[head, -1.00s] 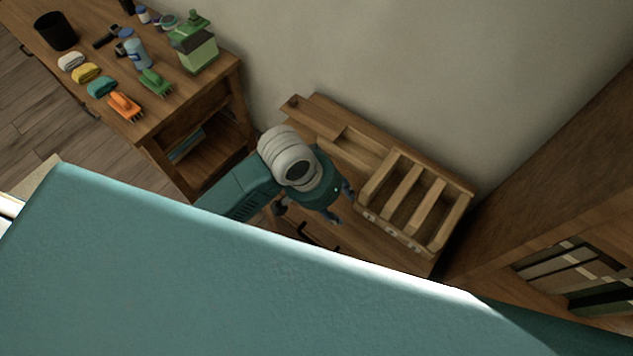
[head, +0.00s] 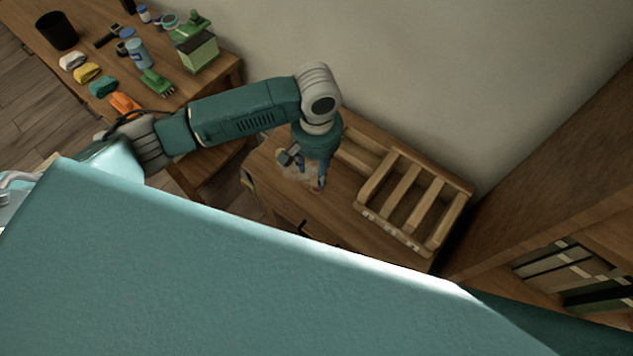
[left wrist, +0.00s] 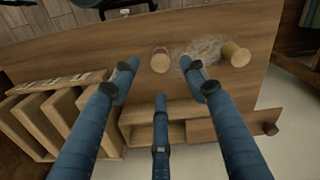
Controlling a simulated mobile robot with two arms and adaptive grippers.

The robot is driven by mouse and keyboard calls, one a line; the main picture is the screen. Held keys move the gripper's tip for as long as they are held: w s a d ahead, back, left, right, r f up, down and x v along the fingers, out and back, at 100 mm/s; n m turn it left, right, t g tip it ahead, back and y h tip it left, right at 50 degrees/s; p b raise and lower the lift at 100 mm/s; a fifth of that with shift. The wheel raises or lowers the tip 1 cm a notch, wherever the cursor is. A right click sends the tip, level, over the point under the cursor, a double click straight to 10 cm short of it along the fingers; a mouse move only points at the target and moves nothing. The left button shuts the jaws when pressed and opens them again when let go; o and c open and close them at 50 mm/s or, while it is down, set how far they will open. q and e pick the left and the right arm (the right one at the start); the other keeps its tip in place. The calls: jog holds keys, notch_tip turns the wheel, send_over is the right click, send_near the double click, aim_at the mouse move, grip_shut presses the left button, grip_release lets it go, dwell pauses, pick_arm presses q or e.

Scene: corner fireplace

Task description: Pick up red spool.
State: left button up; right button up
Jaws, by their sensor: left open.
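In the left wrist view a small round spool (left wrist: 161,60) with a pale top and a reddish-brown rim stands on the wooden table, just beyond my fingertips. It looks like the red spool, though its colour is hard to tell. A yellowish spool (left wrist: 236,53) stands to its right. My left gripper (head: 305,172) is open above the table, its blue fingers spread and empty; it also shows in the left wrist view (left wrist: 160,76). In the head view the fingers largely hide the spool area. My right gripper is not in view.
A translucent tangle (left wrist: 198,50) lies between the spools. A slatted wooden rack (head: 447,215) stands on the table, right of my gripper. A bookcase (head: 560,150) is at the right. A workbench (head: 95,35) with brushes, cloths and bottles stands at the upper left.

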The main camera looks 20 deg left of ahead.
aim_at(316, 181)
pick_arm(q)
notch_tip(316, 181, down, 4)
jog(key=shift+f+p, duration=0.1)
jog(key=shift+p, duration=0.7)
jog(key=shift+f, duration=0.6)
jog(key=c, duration=0.9)
